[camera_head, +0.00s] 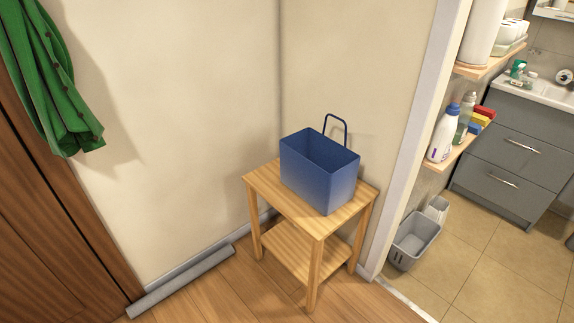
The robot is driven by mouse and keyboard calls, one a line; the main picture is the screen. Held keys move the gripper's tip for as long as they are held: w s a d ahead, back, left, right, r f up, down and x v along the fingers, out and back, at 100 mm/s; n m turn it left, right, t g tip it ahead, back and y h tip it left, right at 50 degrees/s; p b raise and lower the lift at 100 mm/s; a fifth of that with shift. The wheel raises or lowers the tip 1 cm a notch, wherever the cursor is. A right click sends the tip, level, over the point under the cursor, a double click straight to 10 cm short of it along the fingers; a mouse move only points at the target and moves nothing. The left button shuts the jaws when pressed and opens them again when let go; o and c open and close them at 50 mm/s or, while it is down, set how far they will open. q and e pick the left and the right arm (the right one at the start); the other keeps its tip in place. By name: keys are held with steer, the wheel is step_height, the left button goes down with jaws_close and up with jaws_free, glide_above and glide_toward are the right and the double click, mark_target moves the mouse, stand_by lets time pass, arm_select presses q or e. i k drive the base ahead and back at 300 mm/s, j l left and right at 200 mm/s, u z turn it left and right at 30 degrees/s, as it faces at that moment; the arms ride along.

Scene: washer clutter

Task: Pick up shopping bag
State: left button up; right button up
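The shopping bag (318,181) is a dark blue, open-topped, box-like bag in the head view. It stands upright on a small wooden side table (263,184) near the corner of the walls. One thin blue handle loop (336,127) stands up at its back edge. Its inside looks empty from what shows; the bottom inside is hidden. Neither of my grippers is in view.
Walls close in behind the table. A grey roll (182,282) lies on the floor at left, below a green garment (50,85). A doorway at right opens on a grey bin (414,240), shelves with bottles (445,133) and a grey cabinet (515,150). Wooden floor shows in front.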

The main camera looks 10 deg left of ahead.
mark_target(322, 171)
steer(key=i+l+u, duration=0.2)
steer(key=u, duration=0.25)
steer(key=i+l+u, duration=0.2)
steer(key=l+u, duration=0.2)
steer(key=j, duration=0.1)
